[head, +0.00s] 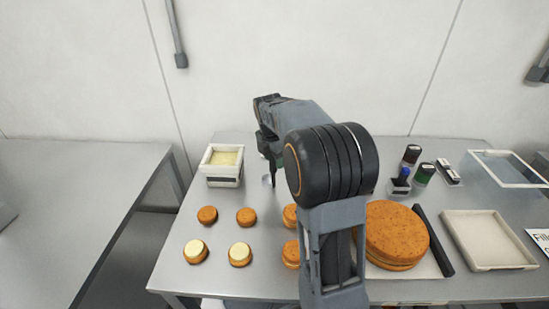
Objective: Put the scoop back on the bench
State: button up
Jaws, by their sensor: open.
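My gripper (268,150) is above the back left part of the bench (200,268), just right of a white tub (222,180) with pale yellow filling. My gripper is open; its fingers are small and partly covered by my arm. A small shiny piece, probably the scoop (267,180), shows just below the fingers, close to the tub's right side. The rest of it is hidden behind my arm. I cannot tell whether it touches the bench or the fingers.
Small brown rounds (207,215) stand at the front left, two with pale tops (240,254). A large brown cake (396,233), a dark bar (433,240), a white tray (488,240), small jars (424,174) and a clear bin (505,170) fill the right side.

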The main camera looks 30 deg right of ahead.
jog(key=r, duration=0.3)
jog(key=a+r, duration=0.1)
jog(key=r, duration=0.7)
jog(key=shift+s+a+r+p, duration=0.15)
jog(key=shift+a+p, duration=0.05)
jog(key=shift+p, duration=0.2)
jog(key=shift+s+r, duration=0.1)
jog(key=shift+r, duration=0.15)
jog(key=s+a+f+m+t, duration=0.1)
jog(key=s+a+f+m, duration=0.2)
jog(key=s+m, duration=0.3)
jog(key=s+a+f+m+t+y, duration=0.1)
jog(key=s+a+f+m, duration=0.3)
jog(key=s+m, duration=0.3)
jog(key=s+a+f+m+t, duration=0.1)
jog(key=s+a+f+m, duration=0.2)
jog(key=s+m, duration=0.3)
jog(key=shift+s+a+f+m, duration=0.2)
jog(key=shift+s+a+m, duration=0.15)
jog(key=shift+m, duration=0.75)
